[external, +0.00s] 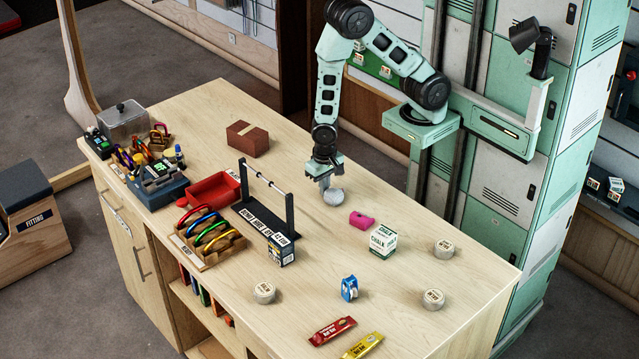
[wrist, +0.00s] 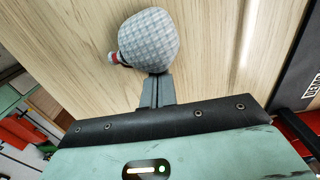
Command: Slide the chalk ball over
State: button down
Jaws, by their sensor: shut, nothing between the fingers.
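The chalk ball (external: 334,196) is a pale grey, round, textured pouch resting on the wooden counter below my arm. In the wrist view the chalk ball (wrist: 149,41) sits right at the tips of my gripper, with a small red-and-white tag at its left side. My gripper (external: 325,186) is low over the counter at the ball's left side. In the wrist view its fingers (wrist: 156,88) are together with nothing between them. They reach the ball's edge; I cannot tell whether they touch it.
A pink item (external: 362,220) and a chalk box (external: 383,241) stand close on the near right. Tape rolls (external: 443,249) lie farther right. A dark stand with a metal bar (external: 266,212) is to the left, with a brown block (external: 247,139) behind it. The right-hand counter has open room.

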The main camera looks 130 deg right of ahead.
jog(key=shift+a, duration=0.7)
jog(key=shift+d, duration=0.1)
jog(key=shift+d, duration=0.35)
jog(key=d, duration=0.3)
jog(key=shift+d+r, duration=0.15)
jog(key=shift+r, duration=0.1)
notch_tip(320, 180, up, 10)
jog(key=shift+f, duration=0.25)
